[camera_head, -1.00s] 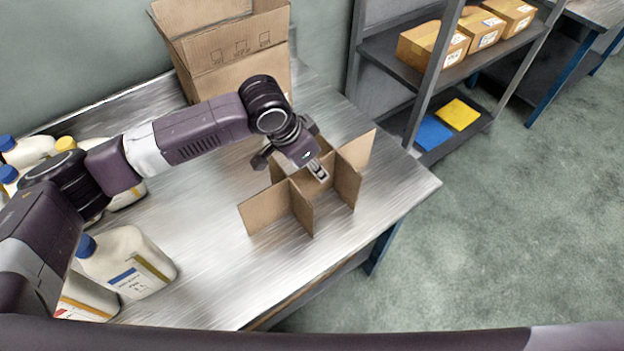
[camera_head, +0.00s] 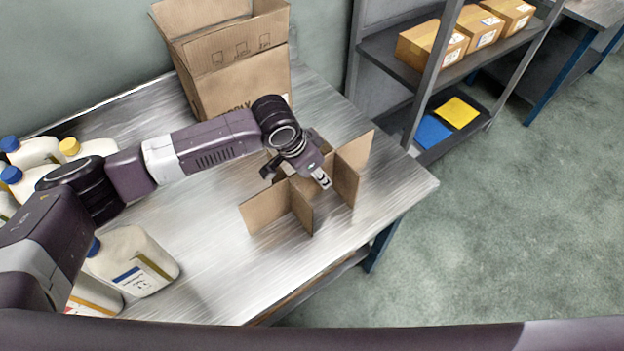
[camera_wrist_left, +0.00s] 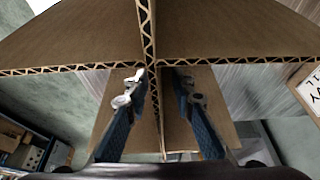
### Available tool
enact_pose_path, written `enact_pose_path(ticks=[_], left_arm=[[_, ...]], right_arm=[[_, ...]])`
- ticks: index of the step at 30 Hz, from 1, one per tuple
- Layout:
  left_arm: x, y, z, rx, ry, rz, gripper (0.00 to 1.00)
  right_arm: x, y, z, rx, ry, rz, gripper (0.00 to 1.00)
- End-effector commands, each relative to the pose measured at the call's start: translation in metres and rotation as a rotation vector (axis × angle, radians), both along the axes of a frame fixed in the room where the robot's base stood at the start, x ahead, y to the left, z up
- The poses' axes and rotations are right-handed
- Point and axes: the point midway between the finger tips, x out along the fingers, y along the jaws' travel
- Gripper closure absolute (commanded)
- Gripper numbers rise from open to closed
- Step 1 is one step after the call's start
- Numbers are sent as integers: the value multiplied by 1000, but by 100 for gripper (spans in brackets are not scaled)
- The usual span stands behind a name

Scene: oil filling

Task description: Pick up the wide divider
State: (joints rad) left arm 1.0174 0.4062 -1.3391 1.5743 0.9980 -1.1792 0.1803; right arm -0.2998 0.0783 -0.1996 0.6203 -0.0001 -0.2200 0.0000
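The brown cardboard divider (camera_head: 275,208) stands upright on the metal table, its panels crossing each other. My left gripper (camera_head: 318,178) is over the divider's middle in the head view and hides part of it. In the left wrist view the divider's crossing panels (camera_wrist_left: 215,35) show their corrugated edges close up. There the left gripper (camera_wrist_left: 158,88) is open, with one finger on each side of a panel and a visible gap between the fingers. I cannot tell whether either finger touches the cardboard. My right gripper is not in view.
An open cardboard box (camera_head: 235,80) stands at the back of the table (camera_head: 210,225). White jugs (camera_head: 132,262) with blue or yellow caps stand at the left. A shelf rack (camera_head: 385,55) with small boxes is beyond the table. The table's front right is clear.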

Motion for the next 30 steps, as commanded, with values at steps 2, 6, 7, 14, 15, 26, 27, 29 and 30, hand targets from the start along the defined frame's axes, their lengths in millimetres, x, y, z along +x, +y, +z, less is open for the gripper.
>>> enact_pose_path(ticks=[2,6,7,14,15,26,27,29,30], left_arm=[[0,0,0,-1,1,0,77],[0,0,-1,0,0,0,77],[0,0,-1,0,0,0,77],[0,0,-1,0,0,0,90],[0,0,-1,0,0,0,94],[0,0,-1,-1,-1,0,100],[0,0,-1,-1,-1,0,100],[0,0,-1,0,-1,0,100],[0,0,-1,0,-1,0,100]], right_arm=[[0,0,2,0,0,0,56],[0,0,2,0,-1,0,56],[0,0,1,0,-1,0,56],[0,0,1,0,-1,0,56],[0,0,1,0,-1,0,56],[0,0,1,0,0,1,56],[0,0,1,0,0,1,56],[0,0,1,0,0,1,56],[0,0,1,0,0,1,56]])
